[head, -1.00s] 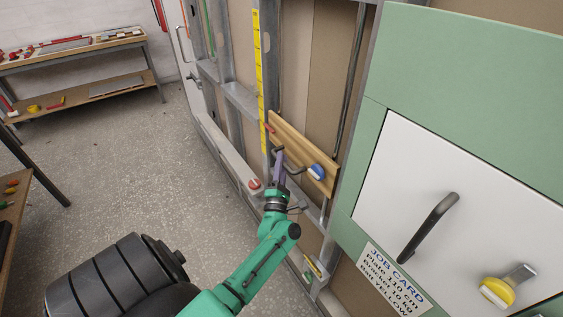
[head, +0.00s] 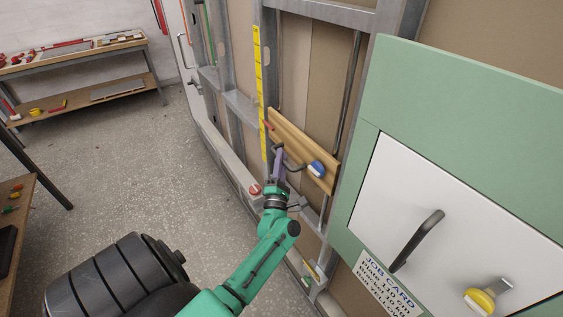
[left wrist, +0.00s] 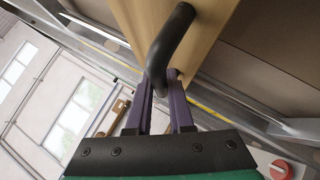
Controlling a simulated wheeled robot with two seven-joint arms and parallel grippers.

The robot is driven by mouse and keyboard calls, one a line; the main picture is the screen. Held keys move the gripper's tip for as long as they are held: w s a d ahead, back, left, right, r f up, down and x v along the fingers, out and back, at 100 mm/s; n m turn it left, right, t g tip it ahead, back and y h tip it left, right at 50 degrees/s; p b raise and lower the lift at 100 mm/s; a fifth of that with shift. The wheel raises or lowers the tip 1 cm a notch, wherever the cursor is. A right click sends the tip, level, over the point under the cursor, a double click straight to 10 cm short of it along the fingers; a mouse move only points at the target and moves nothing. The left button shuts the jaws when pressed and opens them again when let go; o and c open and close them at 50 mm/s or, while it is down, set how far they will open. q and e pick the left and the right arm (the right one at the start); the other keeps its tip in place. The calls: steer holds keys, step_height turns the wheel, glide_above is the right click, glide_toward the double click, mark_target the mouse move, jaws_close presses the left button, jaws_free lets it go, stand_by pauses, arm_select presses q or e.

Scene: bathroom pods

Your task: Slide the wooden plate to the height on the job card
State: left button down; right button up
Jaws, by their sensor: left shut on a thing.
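The wooden plate (head: 300,150) sits tilted in the picture across the metal wall frame. A dark bent handle (head: 294,167) and a blue knob (head: 316,169) are on its face. A red pointer (head: 268,125) at its left end lies beside the yellow scale strip (head: 259,80), whose marks are too small to read. My left gripper (head: 278,154) is shut on the handle. In the left wrist view the purple fingers (left wrist: 163,98) straddle the black handle (left wrist: 172,42). The job card (head: 388,284) is partly cut off at the bottom. My right gripper is out of view.
A green panel with a white door (head: 440,190) and black handle (head: 418,240) stands at right, with a yellow knob (head: 480,300) below. A vertical metal rod (head: 348,95) runs behind the plate. A workbench (head: 75,60) stands far left. Open floor lies between.

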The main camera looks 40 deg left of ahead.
arm_select(q)
step_height(320, 180, up, 10)
steer(key=p, duration=0.6)
steer(key=shift+r, duration=0.25)
steer(key=shift+a, duration=0.1)
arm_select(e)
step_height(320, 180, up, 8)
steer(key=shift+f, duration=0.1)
arm_select(q)
steer(key=c, duration=0.8)
jaws_free()
steer(key=shift+f, duration=0.2)
steer(key=shift+s+d+f, duration=0.3)
steer(key=shift+s+f, duration=0.05)
steer(key=b+v, duration=0.5)
steer(key=v, duration=0.8)
steer(key=shift+s, duration=0.25)
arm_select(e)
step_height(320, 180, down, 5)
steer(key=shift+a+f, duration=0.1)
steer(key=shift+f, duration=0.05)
